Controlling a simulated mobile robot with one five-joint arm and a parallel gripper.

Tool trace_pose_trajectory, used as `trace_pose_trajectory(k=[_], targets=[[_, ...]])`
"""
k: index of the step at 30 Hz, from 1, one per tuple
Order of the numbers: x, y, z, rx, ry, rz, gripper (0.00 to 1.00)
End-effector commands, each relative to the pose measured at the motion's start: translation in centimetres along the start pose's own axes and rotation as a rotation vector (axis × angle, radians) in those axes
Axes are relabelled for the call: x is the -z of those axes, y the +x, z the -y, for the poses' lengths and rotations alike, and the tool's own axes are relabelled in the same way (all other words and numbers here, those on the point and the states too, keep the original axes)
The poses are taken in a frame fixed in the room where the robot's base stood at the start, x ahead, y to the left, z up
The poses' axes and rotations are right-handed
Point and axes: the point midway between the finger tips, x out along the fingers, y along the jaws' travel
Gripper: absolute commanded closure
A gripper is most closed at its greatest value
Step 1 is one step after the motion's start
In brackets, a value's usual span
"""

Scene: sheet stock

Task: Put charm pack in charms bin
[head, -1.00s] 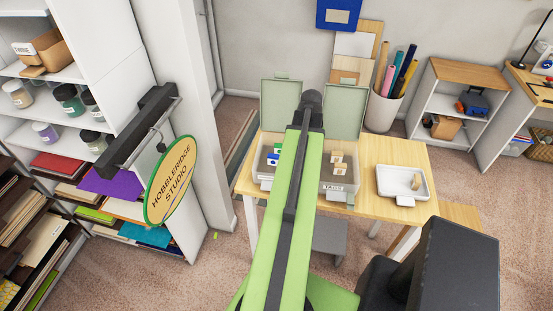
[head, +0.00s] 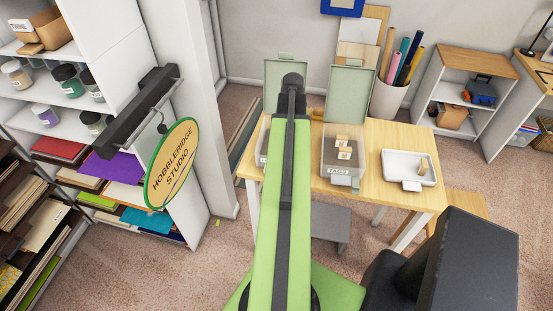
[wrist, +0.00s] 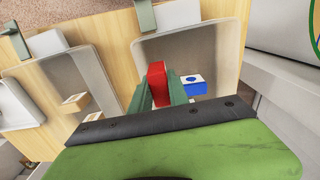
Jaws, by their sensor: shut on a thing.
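My gripper (wrist: 157,88) has green fingers shut on a red charm pack (wrist: 156,72) in the wrist view. It holds the pack over a clear-walled bin (wrist: 208,52) with a blue and white pack (wrist: 193,84) in it. I cannot tell how high the red pack is above the bin floor. I take this for the charms bin, but its label is not readable. In the head view my arm hides most of this left bin (head: 262,148), its open green lid (head: 284,72), and my gripper.
A white tray (head: 396,170) with a small tan item sits farther right. A hanging sign (head: 172,165) and shelves are at left.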

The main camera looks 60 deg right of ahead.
Motion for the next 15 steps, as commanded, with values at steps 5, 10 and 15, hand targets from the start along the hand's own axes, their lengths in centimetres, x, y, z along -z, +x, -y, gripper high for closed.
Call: trace_pose_trajectory(k=[5,10,15], targets=[[-1.1,2.8,3.6,0.0,-0.002,0.0,1.0],[-1.3,2.9,4.6,0.0,0.0,0.0,1.0],[-1.3,4.0,4.6,0.0,0.0,0.0,1.0]])
